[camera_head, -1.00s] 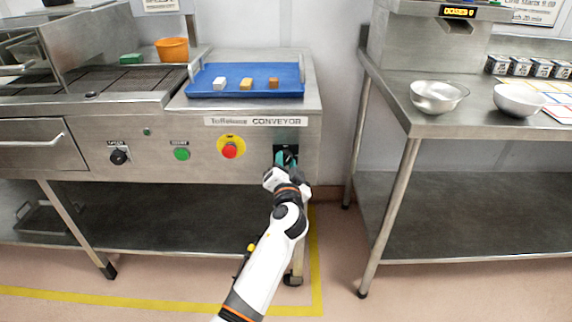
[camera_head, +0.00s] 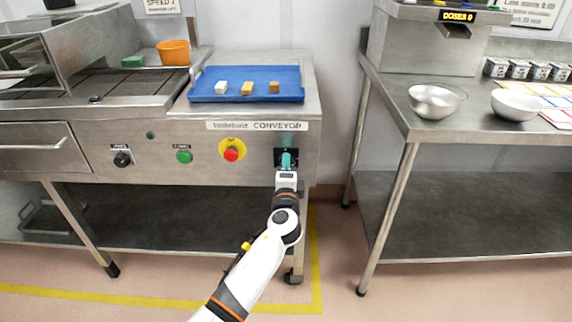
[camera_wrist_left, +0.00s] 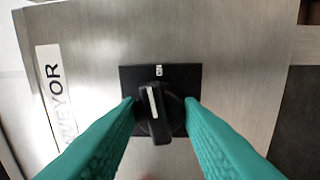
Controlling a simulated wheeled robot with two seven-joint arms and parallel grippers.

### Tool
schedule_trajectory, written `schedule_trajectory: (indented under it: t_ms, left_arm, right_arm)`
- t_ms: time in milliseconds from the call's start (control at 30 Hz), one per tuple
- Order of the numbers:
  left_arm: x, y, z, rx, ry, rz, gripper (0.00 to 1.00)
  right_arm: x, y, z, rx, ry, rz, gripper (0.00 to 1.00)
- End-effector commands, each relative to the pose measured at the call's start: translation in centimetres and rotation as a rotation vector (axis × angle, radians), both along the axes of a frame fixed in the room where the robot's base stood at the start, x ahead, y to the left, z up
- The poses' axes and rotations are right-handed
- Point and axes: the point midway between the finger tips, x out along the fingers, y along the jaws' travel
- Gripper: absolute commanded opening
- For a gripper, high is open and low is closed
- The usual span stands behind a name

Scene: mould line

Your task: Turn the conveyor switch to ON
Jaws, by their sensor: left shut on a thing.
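The conveyor switch (camera_wrist_left: 153,112) is a black rotary knob with a white line on a black plate (camera_wrist_left: 182,74), on the steel front panel below the CONVEYOR label (camera_head: 257,126). In the left wrist view its white line points almost up, tilted slightly left, toward a small white mark (camera_wrist_left: 159,71) too small to read surely. My left gripper (camera_wrist_left: 160,103) has its teal fingers on either side of the knob, shut on it. In the head view the gripper (camera_head: 286,160) hides most of the switch. My right gripper is not in view.
Left of the switch are a red button on yellow (camera_head: 231,154), a green button (camera_head: 184,157) and a black dial (camera_head: 122,159). A blue tray (camera_head: 215,96) with three small blocks lies above. A steel table (camera_head: 400,110) with bowls stands right, across a gap.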

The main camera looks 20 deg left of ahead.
Motion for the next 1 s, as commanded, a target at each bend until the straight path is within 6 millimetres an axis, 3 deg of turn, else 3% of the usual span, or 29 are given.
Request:
schedule_trajectory:
  t_ms: [400, 900, 933, 1000]
  left_arm:
    - [0.0, 0.0, 0.1, 0.158, 0.044, 0.0, 0.1]
    - [0.0, 0.0, 0.0, 0.176, 0.05, -0.001, 0.1]
    - [0.0, 0.0, 0.0, 0.176, 0.05, -0.001, 0.35]
    - [0.0, 0.0, 0.0, 0.176, 0.05, -0.001, 0.46]
  right_arm:
    - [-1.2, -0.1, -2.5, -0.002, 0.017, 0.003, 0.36]
    - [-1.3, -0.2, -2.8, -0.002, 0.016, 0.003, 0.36]
    - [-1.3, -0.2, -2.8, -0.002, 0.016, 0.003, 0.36]
    - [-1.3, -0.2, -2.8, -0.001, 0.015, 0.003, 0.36]
